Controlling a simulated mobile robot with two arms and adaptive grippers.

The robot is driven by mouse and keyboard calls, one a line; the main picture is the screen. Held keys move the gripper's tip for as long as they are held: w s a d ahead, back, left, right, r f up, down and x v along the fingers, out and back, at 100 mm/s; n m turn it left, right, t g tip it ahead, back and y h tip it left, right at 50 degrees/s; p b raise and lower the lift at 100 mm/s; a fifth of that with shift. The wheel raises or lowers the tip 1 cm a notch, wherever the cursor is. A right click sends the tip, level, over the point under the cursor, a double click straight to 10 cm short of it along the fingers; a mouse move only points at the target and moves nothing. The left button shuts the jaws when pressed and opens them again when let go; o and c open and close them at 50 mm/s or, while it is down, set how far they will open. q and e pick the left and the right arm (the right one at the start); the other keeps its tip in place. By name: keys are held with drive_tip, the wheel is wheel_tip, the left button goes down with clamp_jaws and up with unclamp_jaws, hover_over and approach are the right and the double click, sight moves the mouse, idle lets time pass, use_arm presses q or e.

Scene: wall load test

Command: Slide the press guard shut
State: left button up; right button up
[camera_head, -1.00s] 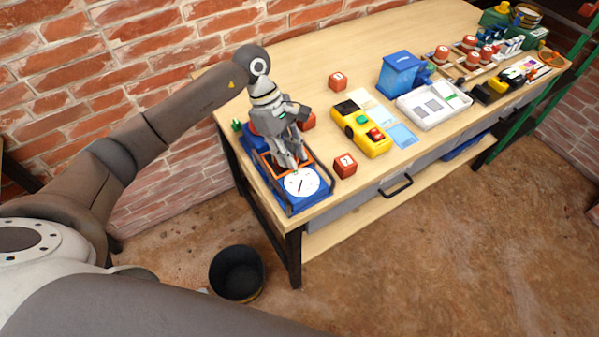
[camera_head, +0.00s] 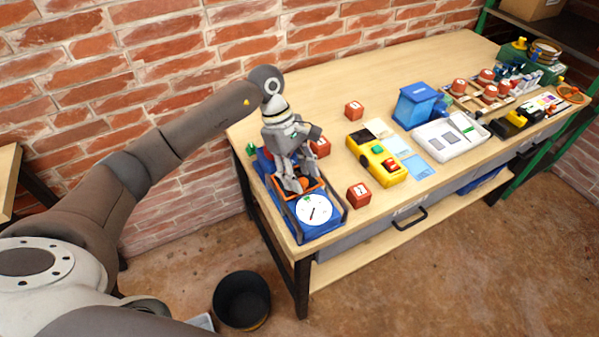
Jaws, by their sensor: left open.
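The press is a blue unit (camera_head: 322,226) at the near left end of the bench, with a round white dial (camera_head: 313,209) on its front part and dark rails along its sides. An orange frame (camera_head: 316,187), which looks like the guard, sits across the rails behind the dial. My left gripper (camera_head: 297,188) points down at this frame, with its fingers spread apart. The gripper hides part of the frame and the back of the press, and I cannot tell whether the fingers touch the frame. My right gripper is out of view.
Red cubes (camera_head: 359,195) and a yellow control box (camera_head: 376,158) stand right of the press. Farther right are a blue box (camera_head: 414,106) and a white tray (camera_head: 451,138). A black bin (camera_head: 241,301) stands on the floor. The brick wall is behind the bench.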

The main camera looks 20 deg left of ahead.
use_arm(q)
drive_tip(key=v, duration=1.2)
drive_tip(key=shift+a, duration=0.1)
